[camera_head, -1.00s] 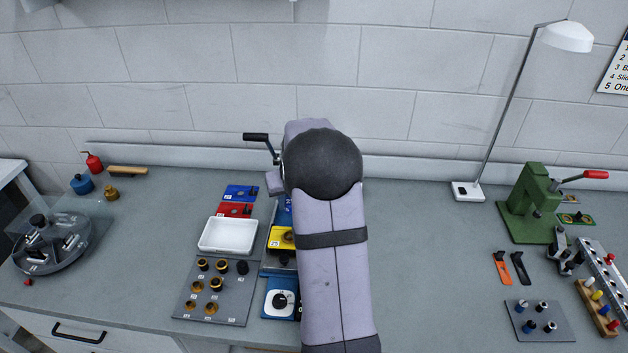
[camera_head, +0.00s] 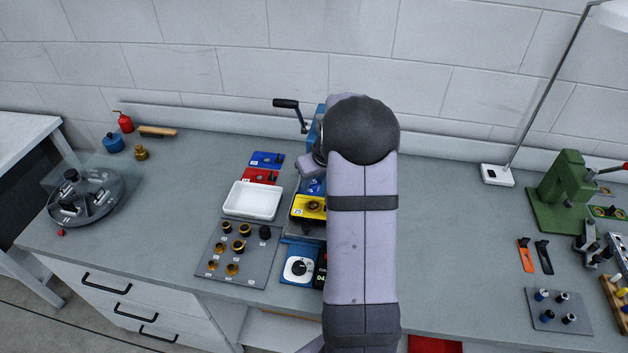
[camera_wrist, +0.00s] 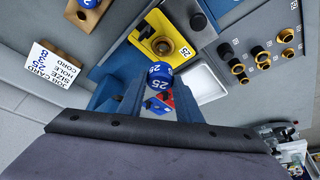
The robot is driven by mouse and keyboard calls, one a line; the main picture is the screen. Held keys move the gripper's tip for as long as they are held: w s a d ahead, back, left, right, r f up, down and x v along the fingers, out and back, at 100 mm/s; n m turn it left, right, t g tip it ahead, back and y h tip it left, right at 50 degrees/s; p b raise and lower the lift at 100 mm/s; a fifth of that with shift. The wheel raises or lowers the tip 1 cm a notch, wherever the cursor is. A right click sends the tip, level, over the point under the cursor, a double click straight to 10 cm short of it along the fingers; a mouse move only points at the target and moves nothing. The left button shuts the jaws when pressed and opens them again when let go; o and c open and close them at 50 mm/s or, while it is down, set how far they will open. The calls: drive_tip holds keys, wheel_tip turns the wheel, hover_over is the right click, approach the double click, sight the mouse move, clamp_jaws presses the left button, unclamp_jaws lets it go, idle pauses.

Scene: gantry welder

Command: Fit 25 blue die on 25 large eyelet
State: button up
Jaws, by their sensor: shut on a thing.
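My gripper (camera_wrist: 160,92) is shut on a blue die (camera_wrist: 159,76) marked 25, seen in the wrist view between its two fingers. The yellow plate (camera_head: 310,207) also shows at the left edge of my arm in the head view.
A white tray (camera_head: 252,201) stands left of the yellow plate. A grey board (camera_head: 240,254) holds several brass and black eyelets. A blue dial box (camera_head: 299,266) is in front. A crank handle (camera_head: 288,103) rises behind. A green press (camera_head: 560,190) stands at right.

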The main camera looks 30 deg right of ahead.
sight(315, 193)
drive_tip(key=shift+f+b, duration=1.6)
drive_tip(key=shift+f, duration=0.9)
drive_tip(key=shift+f+b, duration=0.55)
drive_tip(key=shift+b, duration=0.05)
drive_tip(key=o, duration=1.3)
drive_tip(key=shift+o, duration=0.2)
drive_tip(key=shift+r, duration=0.1)
drive_tip(key=shift+b+v, duration=1.1)
drive_tip(key=shift+v, duration=2.55)
